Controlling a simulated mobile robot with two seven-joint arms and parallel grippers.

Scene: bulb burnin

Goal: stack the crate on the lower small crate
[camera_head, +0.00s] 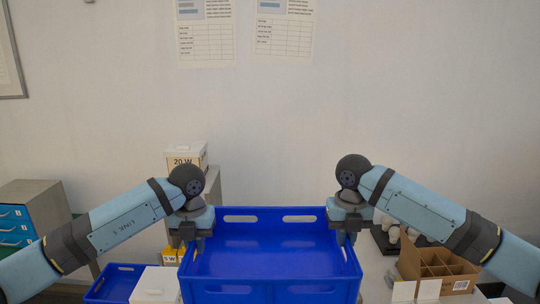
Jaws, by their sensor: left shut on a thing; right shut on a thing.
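A large blue crate (270,242) is held level in front of me, and it looks empty. My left gripper (197,238) is shut on its left side wall. My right gripper (346,235) is shut on its right side wall. A smaller blue crate (117,284) shows partly at the lower left, lower than the held crate. I cannot tell whether it is the lower small crate, and whatever lies right under the held crate is hidden.
A white box (155,285) stands beside the small blue crate. A "20 W" box (187,158) sits on a grey stand behind. A divided cardboard box (436,268) is at the right, near white bulbs (391,229). A drawer cabinet (32,215) stands at the far left.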

